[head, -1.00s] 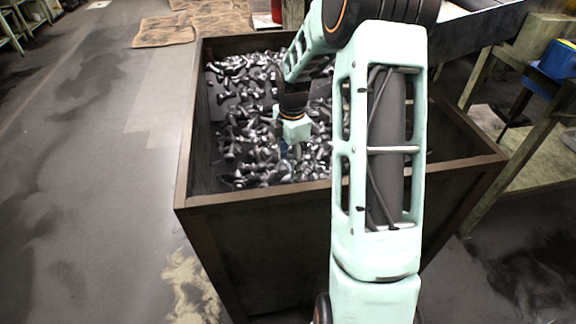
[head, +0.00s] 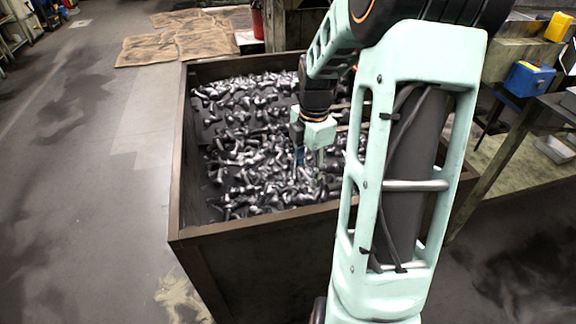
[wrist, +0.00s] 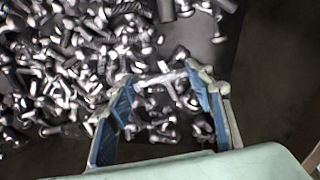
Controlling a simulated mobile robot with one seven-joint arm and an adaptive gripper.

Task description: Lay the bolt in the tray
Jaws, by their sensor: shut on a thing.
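My gripper (wrist: 166,80) is shut on a bolt (wrist: 160,78) in the wrist view. The grey metal bolt lies crosswise between the blue-padded fingertips, with many loose bolts behind it. In the head view my gripper (head: 309,160) points down inside the big bin, over the heap. The held bolt is hard to tell from the others there. A small pale grey tray (head: 556,149) sits on the bench at the right edge of the head view, well away from my gripper. Its inside is only partly seen.
The brown-rimmed bin (head: 176,165) holds the heap of loose bolts (head: 240,155), its walls standing around my gripper. The floor at left is clear.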

